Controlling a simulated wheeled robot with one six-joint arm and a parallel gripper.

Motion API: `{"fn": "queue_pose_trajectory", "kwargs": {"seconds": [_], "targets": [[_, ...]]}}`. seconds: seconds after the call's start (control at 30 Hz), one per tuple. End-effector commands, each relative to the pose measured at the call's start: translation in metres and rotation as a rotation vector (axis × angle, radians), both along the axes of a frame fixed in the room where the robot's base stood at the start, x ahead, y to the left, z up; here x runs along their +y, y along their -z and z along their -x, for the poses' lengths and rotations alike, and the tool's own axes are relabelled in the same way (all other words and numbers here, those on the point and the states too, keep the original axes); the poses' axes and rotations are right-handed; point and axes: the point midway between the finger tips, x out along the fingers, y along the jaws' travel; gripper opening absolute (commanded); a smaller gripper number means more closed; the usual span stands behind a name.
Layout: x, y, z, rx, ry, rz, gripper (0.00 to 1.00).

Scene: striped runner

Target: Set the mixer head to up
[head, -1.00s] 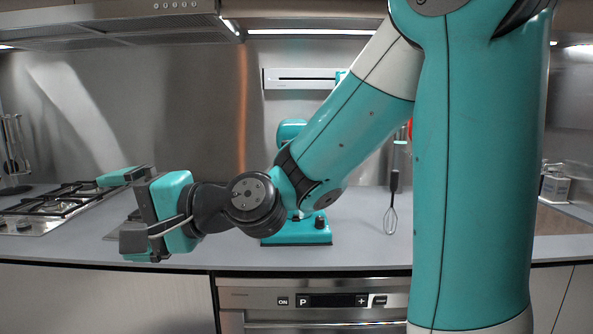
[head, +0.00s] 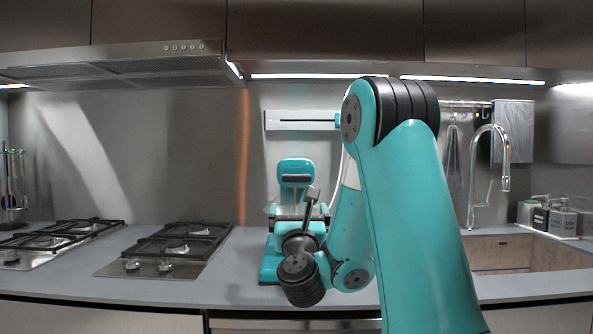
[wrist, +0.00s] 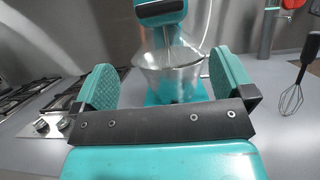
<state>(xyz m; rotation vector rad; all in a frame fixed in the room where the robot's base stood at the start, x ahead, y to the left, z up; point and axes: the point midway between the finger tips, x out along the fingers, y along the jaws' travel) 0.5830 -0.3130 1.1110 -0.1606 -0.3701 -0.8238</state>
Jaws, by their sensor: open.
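The teal stand mixer (head: 295,168) stands on the counter, facing me, partly hidden behind my arm in the head view. In the wrist view its teal head (wrist: 160,12) is cut off by the top edge, with a beater shaft below it reaching toward the metal bowl (wrist: 160,78). I cannot tell the head's tilt for sure. My gripper (wrist: 162,62) is open and empty, its two teal pads wide apart, with the bowl seen between and beyond them. In the head view my gripper (head: 300,212) is in front of the mixer, its fingertips unclear.
A gas hob (head: 165,250) lies left of the mixer. A whisk (wrist: 292,95) is at the right in the wrist view. A sink with a tall faucet (head: 490,170) and canisters (head: 550,215) are further right. Counter between hob and mixer is clear.

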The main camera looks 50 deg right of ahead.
Motion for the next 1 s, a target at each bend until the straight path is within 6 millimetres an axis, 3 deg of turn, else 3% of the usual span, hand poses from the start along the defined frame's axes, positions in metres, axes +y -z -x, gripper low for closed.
{"fn": "queue_pose_trajectory", "kwargs": {"seconds": [0.03,0.5,1.0], "targets": [[-0.003,-0.01,-0.003,0.004,-0.001,0.001,1.0],[-0.06,-0.042,-0.054,0.004,-0.003,0.002,1.0],[-0.099,-0.06,-0.09,0.002,-0.003,0.002,1.0]]}}
